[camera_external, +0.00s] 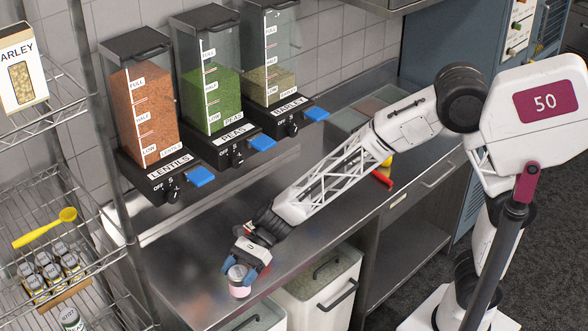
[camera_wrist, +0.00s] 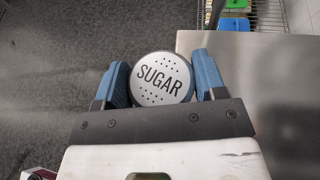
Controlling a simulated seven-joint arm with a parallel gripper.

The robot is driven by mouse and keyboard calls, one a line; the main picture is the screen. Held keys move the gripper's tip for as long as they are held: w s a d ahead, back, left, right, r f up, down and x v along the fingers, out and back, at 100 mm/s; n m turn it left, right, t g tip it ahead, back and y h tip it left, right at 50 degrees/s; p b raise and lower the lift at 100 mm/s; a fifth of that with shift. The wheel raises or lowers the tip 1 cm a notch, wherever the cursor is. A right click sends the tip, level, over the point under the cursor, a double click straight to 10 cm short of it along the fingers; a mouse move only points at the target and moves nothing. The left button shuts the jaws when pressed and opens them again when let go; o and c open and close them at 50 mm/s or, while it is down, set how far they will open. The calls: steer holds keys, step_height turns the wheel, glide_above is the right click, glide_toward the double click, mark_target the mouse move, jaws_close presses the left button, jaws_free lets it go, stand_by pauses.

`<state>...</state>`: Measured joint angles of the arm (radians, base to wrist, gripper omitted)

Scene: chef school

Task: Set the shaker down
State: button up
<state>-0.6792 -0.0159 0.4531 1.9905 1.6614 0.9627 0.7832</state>
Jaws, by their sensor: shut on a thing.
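The shaker (camera_external: 239,281) is a small round container with a grey lid and a pale pinkish body. In the wrist view its lid (camera_wrist: 162,78) faces the camera and reads SUGAR, with small holes. My gripper (camera_external: 247,266) is shut on the shaker, its blue fingers on either side of the lid. In the external view they are near the front edge of the steel counter (camera_external: 310,200). In the wrist view the shaker appears mostly against the dark floor, beside the counter edge (camera_wrist: 179,42). Its height over the counter cannot be told; its lower body is largely hidden.
Dispensers of lentils (camera_external: 145,115), peas (camera_external: 210,100) and barley (camera_external: 268,85) line the back wall. A wire rack (camera_external: 50,180) with a yellow spoon (camera_external: 45,228) and several small jars (camera_external: 48,272) stands left. Lidded bins (camera_external: 320,290) sit below the counter. The middle counter is clear.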

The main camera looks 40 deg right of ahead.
steer(key=w+a+f, duration=0.1)
steer(key=w+a, duration=0.6)
steer(key=a, duration=0.1)
steer(key=shift+w+a, duration=0.2)
steer(key=shift+a, duration=0.1)
steer(key=shift+f, duration=0.1)
steer(key=shift+f, duration=1.7)
steer(key=shift+f, duration=0.1)
steer(key=o, duration=1)
steer(key=shift+d, duration=0.1)
steer(key=v, duration=1.2)
